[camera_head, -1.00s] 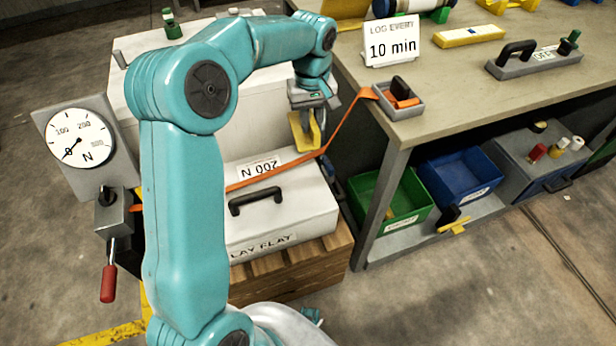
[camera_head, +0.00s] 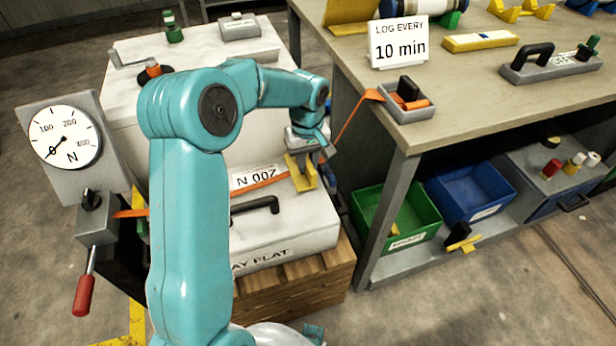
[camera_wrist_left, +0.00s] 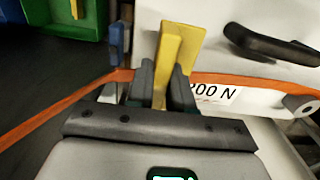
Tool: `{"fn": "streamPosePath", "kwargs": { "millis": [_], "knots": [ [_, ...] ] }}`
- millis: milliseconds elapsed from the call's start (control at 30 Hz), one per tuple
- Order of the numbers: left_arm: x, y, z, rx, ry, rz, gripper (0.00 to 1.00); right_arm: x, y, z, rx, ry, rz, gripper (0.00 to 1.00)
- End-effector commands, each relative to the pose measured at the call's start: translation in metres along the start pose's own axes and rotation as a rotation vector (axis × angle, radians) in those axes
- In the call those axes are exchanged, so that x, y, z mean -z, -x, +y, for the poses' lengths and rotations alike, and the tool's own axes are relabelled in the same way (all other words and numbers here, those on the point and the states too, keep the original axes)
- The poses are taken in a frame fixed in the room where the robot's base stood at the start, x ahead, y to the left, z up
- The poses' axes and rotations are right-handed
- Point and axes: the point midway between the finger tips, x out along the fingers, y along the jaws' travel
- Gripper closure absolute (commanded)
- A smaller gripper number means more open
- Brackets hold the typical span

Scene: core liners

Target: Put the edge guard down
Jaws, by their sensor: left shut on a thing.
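The yellow edge guard (camera_head: 301,176) is an angled piece held in my left gripper (camera_head: 303,158). The left wrist view also shows the guard (camera_wrist_left: 177,50) upright between the dark fingers of the gripper (camera_wrist_left: 160,88). In the head view it is at the right end of the white case (camera_head: 300,222), by the orange strap (camera_head: 262,188). In the wrist view the strap (camera_wrist_left: 70,103) passes on both sides of the fingers. I cannot tell whether the guard touches the case or strap. My right gripper is out of view.
The case lies on a wooden pallet (camera_head: 290,288). A dial gauge (camera_head: 65,137) and red-handled ratchet (camera_head: 86,285) stand left. The strap runs up to a grey tray (camera_head: 408,112) on the workbench (camera_head: 480,98). Green (camera_head: 395,212) and blue (camera_head: 478,190) bins sit below it.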

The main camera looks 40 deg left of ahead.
Motion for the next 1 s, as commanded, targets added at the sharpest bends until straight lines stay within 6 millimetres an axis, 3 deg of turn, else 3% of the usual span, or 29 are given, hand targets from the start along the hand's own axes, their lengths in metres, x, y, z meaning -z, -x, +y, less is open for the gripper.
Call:
{"fn": "streamPosePath", "kwargs": {
  "millis": [100, 233, 667, 700, 767, 1000],
  "knots": [
    [0.000, -0.027, 0.000, 0.004, -0.002, -0.004, 1.00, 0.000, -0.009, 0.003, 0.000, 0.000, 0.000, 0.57],
    [0.001, -0.048, 0.001, 0.003, -0.001, -0.002, 1.00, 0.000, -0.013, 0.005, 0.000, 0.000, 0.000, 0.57],
    [0.001, -0.056, 0.002, 0.001, -0.001, -0.001, 1.00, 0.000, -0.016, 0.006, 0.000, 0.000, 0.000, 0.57],
    [0.001, -0.056, 0.002, 0.001, -0.001, -0.001, 0.76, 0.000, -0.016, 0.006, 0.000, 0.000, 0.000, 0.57],
    [0.001, -0.055, 0.002, 0.001, -0.001, -0.001, 0.56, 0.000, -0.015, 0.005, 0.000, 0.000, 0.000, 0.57],
    [0.001, -0.055, 0.002, 0.001, -0.001, -0.001, 0.54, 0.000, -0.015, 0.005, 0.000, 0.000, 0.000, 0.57]
  ]
}}
